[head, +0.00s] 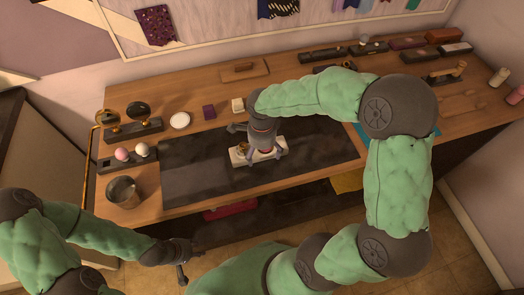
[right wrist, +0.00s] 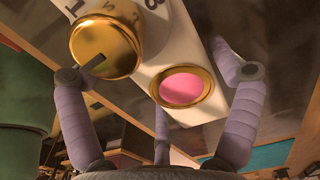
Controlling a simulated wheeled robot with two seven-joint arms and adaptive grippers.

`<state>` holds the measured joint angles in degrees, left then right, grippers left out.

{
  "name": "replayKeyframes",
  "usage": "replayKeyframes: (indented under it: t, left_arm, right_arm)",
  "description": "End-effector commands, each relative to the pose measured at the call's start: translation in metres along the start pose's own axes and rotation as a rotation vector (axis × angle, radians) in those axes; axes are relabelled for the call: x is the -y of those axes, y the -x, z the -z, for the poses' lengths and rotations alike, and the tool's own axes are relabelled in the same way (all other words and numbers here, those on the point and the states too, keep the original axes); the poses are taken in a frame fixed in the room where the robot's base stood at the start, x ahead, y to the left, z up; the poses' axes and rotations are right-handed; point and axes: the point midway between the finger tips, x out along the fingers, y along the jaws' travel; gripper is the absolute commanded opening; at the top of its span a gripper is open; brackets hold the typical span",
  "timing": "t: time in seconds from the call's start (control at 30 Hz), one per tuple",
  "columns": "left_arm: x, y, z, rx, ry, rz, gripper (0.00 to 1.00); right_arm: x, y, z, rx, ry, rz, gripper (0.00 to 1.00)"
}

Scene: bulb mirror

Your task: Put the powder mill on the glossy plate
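I cannot tell for sure which object is the powder mill. A round brass piece (right wrist: 105,45) stands out from a white numbered block (right wrist: 180,50) in the right wrist view, beside a gold-rimmed pink disc (right wrist: 183,88). The white block (head: 238,158) also shows on the dark mat in the head view. My right gripper (head: 258,150) is over it with fingers spread; contact with the brass piece is unclear. A small round white plate (head: 180,120), possibly the glossy plate, lies on the desk left of it. My left gripper (head: 186,262) is open and empty before the desk.
Two round mirrors (head: 138,110) stand at the back left. A holder with a pink and a white ball (head: 122,154) and a metal cup (head: 122,191) are at the left. Several dark boxes (head: 407,42) line the back right. The dark mat's left part (head: 195,168) is clear.

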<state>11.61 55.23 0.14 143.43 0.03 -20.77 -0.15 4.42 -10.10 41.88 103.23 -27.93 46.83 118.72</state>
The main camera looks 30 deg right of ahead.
Motion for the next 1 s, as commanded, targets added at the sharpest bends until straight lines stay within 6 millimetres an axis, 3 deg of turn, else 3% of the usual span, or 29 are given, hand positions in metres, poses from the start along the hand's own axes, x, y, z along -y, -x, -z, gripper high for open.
replayKeyframes:
  t: [0.47, 1.0]
  left_arm:
    - [-0.002, 0.004, 0.000, 0.000, 0.000, 0.000, 0.40]
    - [-0.013, 0.037, -0.001, 0.000, 0.000, 0.000, 0.40]
  right_arm:
    - [0.000, 0.005, 0.000, 0.000, 0.000, 0.000, 1.00]
    - [0.001, 0.102, 0.000, 0.001, 0.001, 0.003, 1.00]
